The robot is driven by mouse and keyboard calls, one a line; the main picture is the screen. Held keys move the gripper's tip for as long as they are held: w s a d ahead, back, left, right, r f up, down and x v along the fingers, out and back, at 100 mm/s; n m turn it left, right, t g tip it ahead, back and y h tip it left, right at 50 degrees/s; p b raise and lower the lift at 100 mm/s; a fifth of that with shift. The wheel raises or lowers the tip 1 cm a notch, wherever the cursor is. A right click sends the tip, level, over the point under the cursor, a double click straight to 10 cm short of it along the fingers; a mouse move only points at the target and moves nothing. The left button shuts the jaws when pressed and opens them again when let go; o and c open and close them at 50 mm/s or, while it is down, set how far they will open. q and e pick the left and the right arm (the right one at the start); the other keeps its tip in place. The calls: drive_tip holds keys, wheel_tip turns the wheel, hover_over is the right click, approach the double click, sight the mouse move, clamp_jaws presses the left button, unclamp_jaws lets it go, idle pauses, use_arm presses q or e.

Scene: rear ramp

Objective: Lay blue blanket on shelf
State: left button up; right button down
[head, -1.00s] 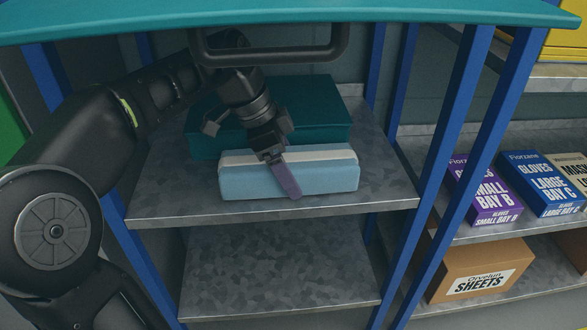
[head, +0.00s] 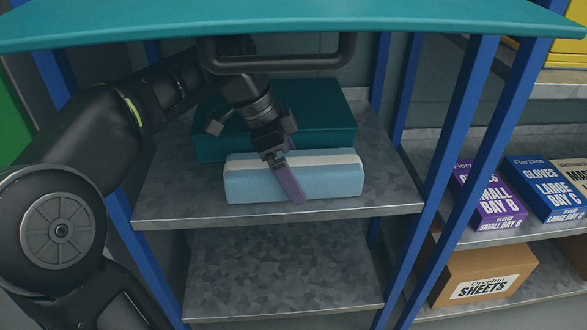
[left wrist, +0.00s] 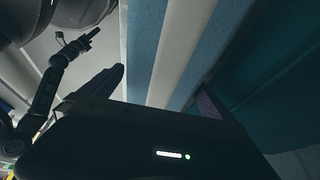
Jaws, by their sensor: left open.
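The blue blanket (head: 330,184), a light-blue folded block with a pale stripe, lies on the upper grey shelf (head: 165,208) near its front edge. In the left wrist view the blanket (left wrist: 143,40) is close up, striped blue and white. My left gripper (head: 275,158) is open at the blanket's top front. A purple strip (head: 290,184) runs from the fingers down across the blanket's front; I cannot tell whether it belongs to the blanket. In the left wrist view, a dark arm with a small gripper (left wrist: 78,45), apparently my right one, shows at left; its jaws are unclear.
A dark teal folded block (head: 320,110) lies behind the blanket. The lower shelf (head: 285,270) is bare. Blue posts (head: 455,130) stand at the right. Beyond them are glove boxes (head: 545,188) and a sheets carton (head: 482,275). A teal top (head: 280,25) overhangs.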

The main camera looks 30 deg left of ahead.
sight(227, 171)
use_arm(q)
drive_tip(key=s+a, duration=0.2)
drive_tip(key=a, duration=0.1)
drive_tip(key=s+a+p, duration=0.1)
drive_tip(key=s+a, duration=0.3)
drive_tip(key=a, duration=0.1)
drive_tip(key=shift+s+a+r+p, duration=0.3)
drive_tip(key=shift+a+p, duration=0.05)
drive_tip(key=shift+s+a+f, duration=0.1)
drive_tip(key=shift+s+a, duration=0.3)
drive_tip(key=shift+a, duration=0.1)
